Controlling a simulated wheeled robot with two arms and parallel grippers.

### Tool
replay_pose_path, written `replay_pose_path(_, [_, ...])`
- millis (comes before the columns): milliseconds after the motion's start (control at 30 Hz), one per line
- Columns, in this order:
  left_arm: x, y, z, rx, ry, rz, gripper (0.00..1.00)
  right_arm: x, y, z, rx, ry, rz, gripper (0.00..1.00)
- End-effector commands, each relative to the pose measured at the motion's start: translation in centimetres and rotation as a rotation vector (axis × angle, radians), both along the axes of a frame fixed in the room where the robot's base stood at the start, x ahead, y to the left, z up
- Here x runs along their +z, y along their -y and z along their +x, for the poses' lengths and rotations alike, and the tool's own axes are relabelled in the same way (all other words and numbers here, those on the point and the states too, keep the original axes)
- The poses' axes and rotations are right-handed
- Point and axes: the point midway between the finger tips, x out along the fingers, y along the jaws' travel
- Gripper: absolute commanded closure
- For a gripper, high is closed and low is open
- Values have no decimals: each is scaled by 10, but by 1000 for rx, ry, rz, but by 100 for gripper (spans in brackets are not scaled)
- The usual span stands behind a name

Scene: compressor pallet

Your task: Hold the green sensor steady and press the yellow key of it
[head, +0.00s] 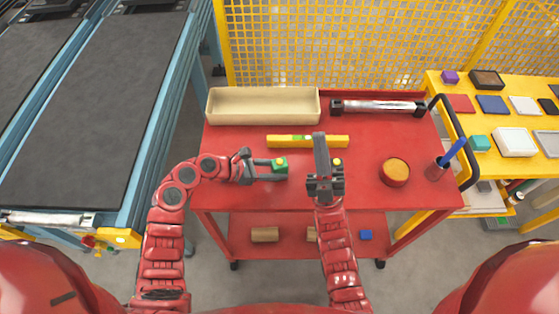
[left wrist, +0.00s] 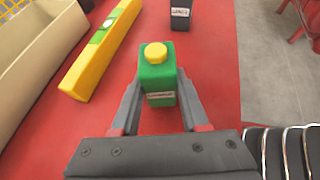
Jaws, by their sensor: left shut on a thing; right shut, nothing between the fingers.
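The green sensor (head: 281,168) is on the red cart top, with its round yellow key (head: 279,161) facing up. In the left wrist view the green sensor (left wrist: 160,88) stands between my fingers, and its yellow key (left wrist: 155,53) is uncovered. My left gripper (head: 274,169) is shut on the sensor from the left; it also shows in the left wrist view (left wrist: 160,105). My right gripper (head: 319,142) is shut and empty, to the right of the sensor and apart from it. Nothing touches the yellow key.
A yellow spirit level (head: 285,141) lies behind the sensor. A dark block with a yellow button (head: 337,162) is partly hidden by my right gripper.

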Motion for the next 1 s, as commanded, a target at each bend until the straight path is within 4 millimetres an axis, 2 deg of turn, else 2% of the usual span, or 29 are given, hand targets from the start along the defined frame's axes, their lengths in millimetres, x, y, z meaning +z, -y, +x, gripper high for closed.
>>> replay_pose_path(100, [0, 0, 0, 0, 0, 1, 86, 3, -40, 42, -97, -84, -133, 100])
replay_pose_path(300, [0, 0, 0, 1, 0, 1, 86, 0, -104, 112, -331, -233, -429, 100])
replay_pose_path(500, [0, 0, 0, 1, 0, 1, 86, -7, -141, 166, -595, -364, -744, 100])
replay_pose_path(633, [0, 0, 0, 1, 0, 1, 86, -7, -147, 190, -765, -454, -940, 100])
replay_pose_path(733, [0, 0, 0, 1, 0, 1, 86, -11, -144, 202, -883, -542, -1094, 100])
replay_pose_path(867, [0, 0, 0, 1, 0, 1, 86, -11, -133, 206, -1008, -669, -1281, 100])
replay_pose_path(1000, [0, 0, 0, 1, 0, 1, 86, -19, -116, 196, -1077, -841, -1486, 100])
